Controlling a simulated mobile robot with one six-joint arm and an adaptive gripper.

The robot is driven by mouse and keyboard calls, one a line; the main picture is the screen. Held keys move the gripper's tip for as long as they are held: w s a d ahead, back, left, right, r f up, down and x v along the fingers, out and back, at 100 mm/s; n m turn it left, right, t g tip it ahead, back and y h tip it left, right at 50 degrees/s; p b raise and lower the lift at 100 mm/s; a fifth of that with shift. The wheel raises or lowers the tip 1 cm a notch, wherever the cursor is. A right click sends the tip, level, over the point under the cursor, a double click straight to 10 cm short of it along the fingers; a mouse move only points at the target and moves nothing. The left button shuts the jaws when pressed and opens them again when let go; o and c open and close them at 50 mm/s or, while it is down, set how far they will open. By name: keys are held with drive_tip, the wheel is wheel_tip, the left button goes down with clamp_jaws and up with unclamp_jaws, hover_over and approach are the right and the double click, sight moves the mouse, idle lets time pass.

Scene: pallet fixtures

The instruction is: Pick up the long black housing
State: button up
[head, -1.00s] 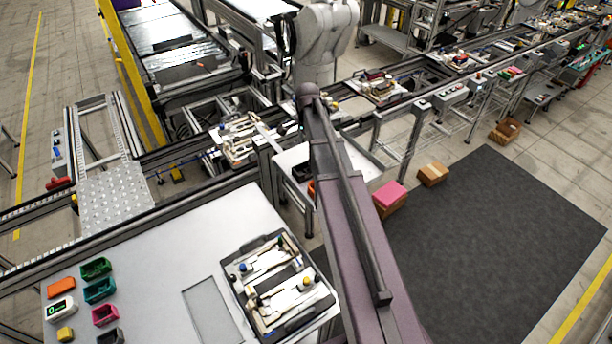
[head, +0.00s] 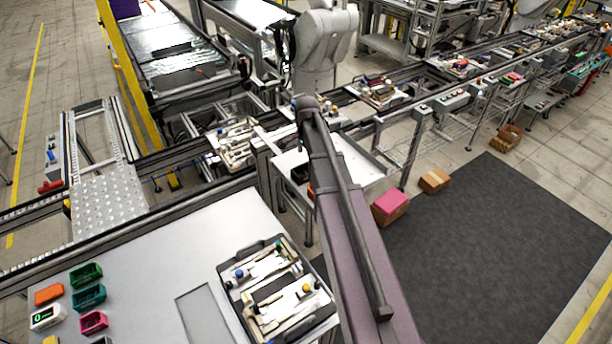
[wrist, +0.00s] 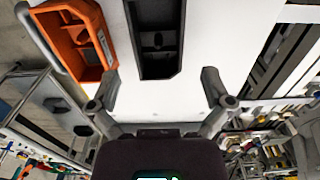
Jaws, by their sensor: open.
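The long black housing (wrist: 157,35), a black open trough, lies on a white surface at the top centre of the wrist view. In the head view the black housing (head: 300,173) is small, on the white cart left of my arm. My gripper (wrist: 158,77) is open and empty, its two fingers spread apart. The near end of the housing lies centrally between the fingertip lines. I cannot tell the height of the fingers above it. My gripper is hidden behind my arm in the head view.
An orange housing (wrist: 78,40) lies just left of the black one, near the left finger. The white cart top (head: 345,165) is otherwise bare where visible. A pallet with parts (head: 278,290) and coloured bins (head: 88,297) are on the front table. A pink-topped box (head: 390,202) stands on the floor.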

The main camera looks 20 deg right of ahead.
sight(307, 168)
drive_tip(key=shift+f, duration=0.15)
drive_tip(key=shift+s+f+b, duration=0.15)
drive_tip(key=shift+f+b, duration=2.3)
drive_tip(key=shift+b, duration=0.2)
drive_tip(key=c, duration=1.1)
